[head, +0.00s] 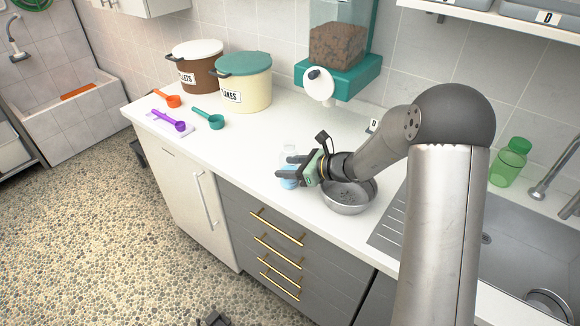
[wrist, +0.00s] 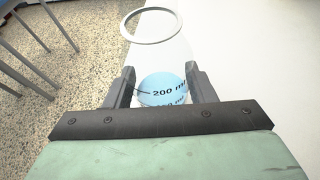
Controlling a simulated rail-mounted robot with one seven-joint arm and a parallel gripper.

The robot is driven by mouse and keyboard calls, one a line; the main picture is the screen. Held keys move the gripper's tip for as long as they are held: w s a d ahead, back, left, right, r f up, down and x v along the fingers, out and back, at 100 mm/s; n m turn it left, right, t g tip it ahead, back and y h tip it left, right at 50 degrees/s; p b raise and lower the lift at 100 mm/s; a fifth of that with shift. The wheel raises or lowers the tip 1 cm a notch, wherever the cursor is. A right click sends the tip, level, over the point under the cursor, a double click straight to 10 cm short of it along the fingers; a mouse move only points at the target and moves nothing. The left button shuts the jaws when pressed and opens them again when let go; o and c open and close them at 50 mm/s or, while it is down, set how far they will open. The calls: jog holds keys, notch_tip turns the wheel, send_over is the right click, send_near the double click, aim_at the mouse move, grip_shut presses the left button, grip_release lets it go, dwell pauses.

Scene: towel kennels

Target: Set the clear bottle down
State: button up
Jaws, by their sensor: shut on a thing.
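The clear bottle (head: 289,178) is between the fingers of my gripper (head: 285,168), at the front part of the white counter (head: 245,150). It holds light blue liquid. In the wrist view the bottle (wrist: 165,88) has an open round mouth and black marks reading "200 ml". The two dark fingers of my gripper (wrist: 160,88) press on its sides. The bottle looks upright, near the counter's front edge. I cannot tell whether its base touches the counter.
A steel bowl (head: 347,195) stands right of the bottle, under my wrist. Orange (head: 172,101), purple (head: 179,125) and teal (head: 215,122) scoops lie at the left. Two lidded bins (head: 243,92) and a teal dispenser (head: 345,75) are behind. The counter left of the bottle is clear.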

jog(key=o, duration=1.1)
jog(key=shift+f, duration=0.1)
jog(key=shift+o, duration=0.2)
jog(key=shift+r+p, duration=0.4)
jog(key=shift+p, duration=0.05)
jog(key=b+v, duration=0.2)
jog(key=v, duration=1)
jog(key=s+a+n+g+h, duration=0.2)
jog(key=s+n+g+h, duration=0.25)
jog(key=s+n, duration=0.9)
jog(key=s+d+n+h, duration=0.4)
jog(key=s+n, duration=0.1)
jog(key=s, duration=0.3)
jog(key=s+d+n+h, duration=0.4)
jog(key=s+n, duration=0.1)
jog(key=s, duration=0.3)
jog(key=shift+s+d+f+g, duration=0.15)
jog(key=shift+s+d+g, duration=0.15)
jog(key=shift+g, duration=0.15)
